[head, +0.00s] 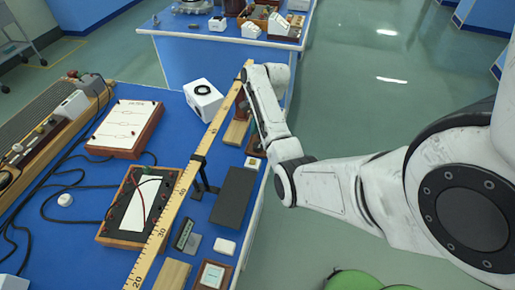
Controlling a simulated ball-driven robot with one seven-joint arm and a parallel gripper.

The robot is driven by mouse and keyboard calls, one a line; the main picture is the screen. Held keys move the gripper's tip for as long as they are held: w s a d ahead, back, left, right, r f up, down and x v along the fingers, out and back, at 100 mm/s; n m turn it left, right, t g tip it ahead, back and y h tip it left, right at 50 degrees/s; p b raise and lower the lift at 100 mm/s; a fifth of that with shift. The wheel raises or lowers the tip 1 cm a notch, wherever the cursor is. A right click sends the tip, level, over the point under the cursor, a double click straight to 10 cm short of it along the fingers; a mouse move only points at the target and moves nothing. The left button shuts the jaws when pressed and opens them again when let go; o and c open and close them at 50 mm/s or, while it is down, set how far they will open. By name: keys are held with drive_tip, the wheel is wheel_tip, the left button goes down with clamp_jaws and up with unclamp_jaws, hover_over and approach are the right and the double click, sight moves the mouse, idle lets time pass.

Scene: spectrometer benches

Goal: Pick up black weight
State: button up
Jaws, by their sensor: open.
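I cannot surely pick out a black weight in the head view. A dark grey flat block (233,196) lies on the blue bench right of the long ruler, and its kind is unclear. A small dark item (254,146) sits near the bench's right edge, partly covered by my arm. My white arm reaches from the right over this edge, with its far end beside the ruler's far end. My gripper's fingers are hidden behind the arm links, so I cannot see what lies between or under them.
A long yellow ruler (187,177) runs along the blue bench (180,92). A white cube (203,100), a white-topped box (126,126) and a meter (141,208) stand left of it. Black cables lie further left. A second bench (190,62) stands behind.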

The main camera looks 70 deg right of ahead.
sight(258, 145)
drive_tip(key=shift+p+x, duration=0.3)
drive_tip(key=shift+x, duration=1.95)
drive_tip(key=shift+s+d, duration=0.1)
drive_tip(key=shift+s, duration=0.05)
drive_tip(key=c, duration=0.8)
drive_tip(key=shift+r, duration=0.1)
